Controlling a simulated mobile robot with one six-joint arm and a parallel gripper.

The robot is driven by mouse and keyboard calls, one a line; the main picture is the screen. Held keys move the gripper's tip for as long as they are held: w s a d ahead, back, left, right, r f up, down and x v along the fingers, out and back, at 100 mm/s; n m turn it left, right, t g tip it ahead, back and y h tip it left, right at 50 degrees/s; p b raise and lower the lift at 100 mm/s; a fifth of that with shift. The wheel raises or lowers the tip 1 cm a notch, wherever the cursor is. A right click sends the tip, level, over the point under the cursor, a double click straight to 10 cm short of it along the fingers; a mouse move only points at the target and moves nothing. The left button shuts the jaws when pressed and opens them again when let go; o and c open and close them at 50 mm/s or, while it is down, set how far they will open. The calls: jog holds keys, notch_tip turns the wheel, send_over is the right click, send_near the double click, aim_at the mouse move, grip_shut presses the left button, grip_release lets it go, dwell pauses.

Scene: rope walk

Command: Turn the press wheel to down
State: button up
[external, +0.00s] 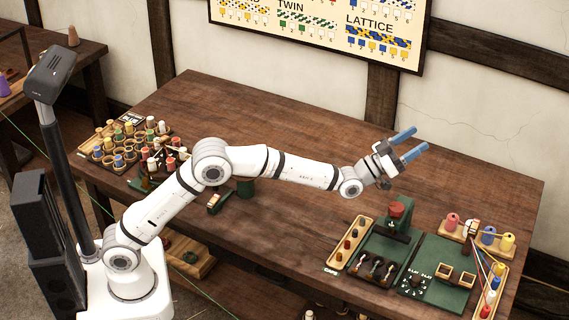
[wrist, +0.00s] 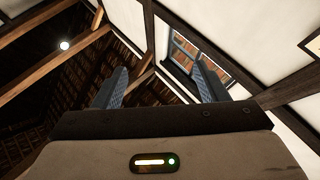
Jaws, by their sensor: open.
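A green press-like stand (external: 386,228) with a red round top (external: 397,210), which looks like the press wheel, stands on the right part of the table. The wheel's exact turn is too small to tell. My gripper (external: 410,143) is open and empty. It is well above the table, behind the stand in the picture, with its blue fingers pointing to the upper right. In the wrist view both fingers of my gripper (wrist: 162,82) are spread apart with nothing between them, facing the roof beams and a window. The press does not show in the wrist view.
A green board (external: 436,275) with a dial and small wooden boxes lies right of the press. Colored spools (external: 488,235) stand beyond it. A tray of pegs (external: 350,245) lies left of the press. A spool rack (external: 125,145) is at the far left. The table's middle is clear.

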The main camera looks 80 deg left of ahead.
jog(key=s+d+f+n+g+y+b, duration=0.1)
jog(key=s+f+g+y, duration=0.1)
jog(key=s+f+g, duration=0.3)
jog(key=s+d+f+n+g+y, duration=0.1)
jog(key=s+f+g+y, duration=0.15)
jog(key=f, duration=0.45)
send_near(403, 206)
jog(key=shift+w+a+f+m+t, duration=0.2)
jog(key=shift+w+a+f, duration=0.1)
jog(key=shift+w, duration=0.15)
jog(key=shift+w+a+f+m+t, duration=0.15)
jog(key=shift+w+a, duration=0.1)
jog(key=shift+w, duration=0.25)
jog(key=shift+w+f, duration=0.15)
jog(key=shift+f, duration=0.15)
jog(key=shift+w+a, duration=0.1)
jog(key=shift+w, duration=0.2)
jog(key=x, duration=0.7)
jog(key=shift+p, duration=0.3)
jog(key=shift+c, duration=0.6)
jog(key=c, duration=0.9)
